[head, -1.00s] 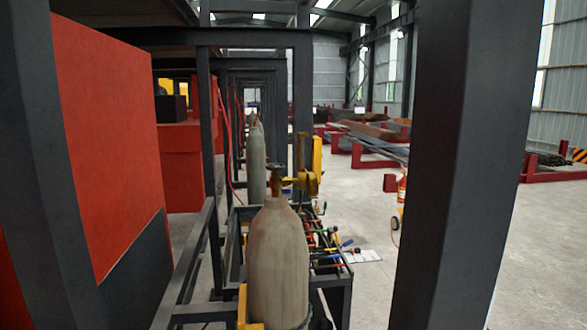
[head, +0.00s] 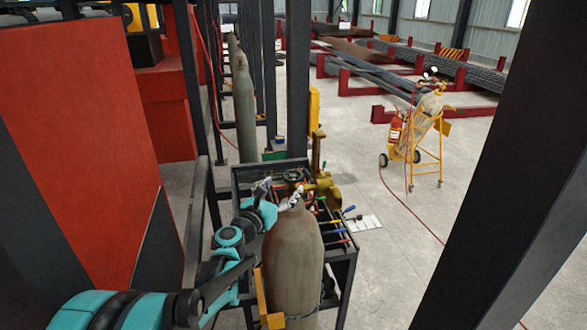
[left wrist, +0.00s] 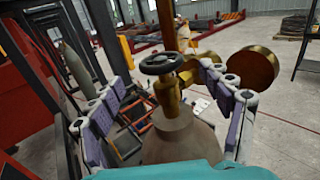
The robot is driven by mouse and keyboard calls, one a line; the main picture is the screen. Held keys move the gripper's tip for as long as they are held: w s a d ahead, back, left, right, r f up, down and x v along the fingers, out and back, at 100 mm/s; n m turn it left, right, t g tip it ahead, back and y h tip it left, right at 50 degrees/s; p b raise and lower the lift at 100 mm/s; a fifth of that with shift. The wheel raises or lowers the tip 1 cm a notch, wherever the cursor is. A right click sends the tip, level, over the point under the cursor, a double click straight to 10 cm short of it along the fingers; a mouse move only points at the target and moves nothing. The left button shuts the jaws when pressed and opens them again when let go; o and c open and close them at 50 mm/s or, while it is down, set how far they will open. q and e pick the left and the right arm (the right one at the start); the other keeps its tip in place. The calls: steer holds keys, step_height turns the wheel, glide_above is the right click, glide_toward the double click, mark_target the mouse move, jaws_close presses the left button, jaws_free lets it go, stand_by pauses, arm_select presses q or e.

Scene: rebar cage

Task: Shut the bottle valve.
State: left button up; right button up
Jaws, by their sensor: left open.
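The bottle (head: 293,262) is a tall, worn grey-brown cylinder standing upright near the middle bottom of the head view. Its valve has a dark round handwheel (head: 292,176) on a brass stem, with a yellow-brass fitting to the right. In the left wrist view the handwheel (left wrist: 161,63) and brass stem (left wrist: 167,95) rise above the bottle's shoulder (left wrist: 180,138). My left gripper (head: 278,192) is open at the bottle's top. Its fingers stand on either side of the valve in the left wrist view (left wrist: 162,80), apart from the handwheel. My right gripper is out of view.
A dark rack of tools (head: 343,243) stands behind and right of the bottle. A dark post (head: 298,80) rises just behind the valve. Large dark beams flank both sides. A yellow cart (head: 425,140) stands on open floor at right.

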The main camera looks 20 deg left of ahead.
mark_target(297, 172)
arm_select(q)
steer(key=w+p, duration=0.1)
steer(key=w, duration=0.5)
steer(key=shift+w+d+f, duration=0.1)
steer(key=shift+w, duration=0.3)
steer(key=c, duration=1.2)
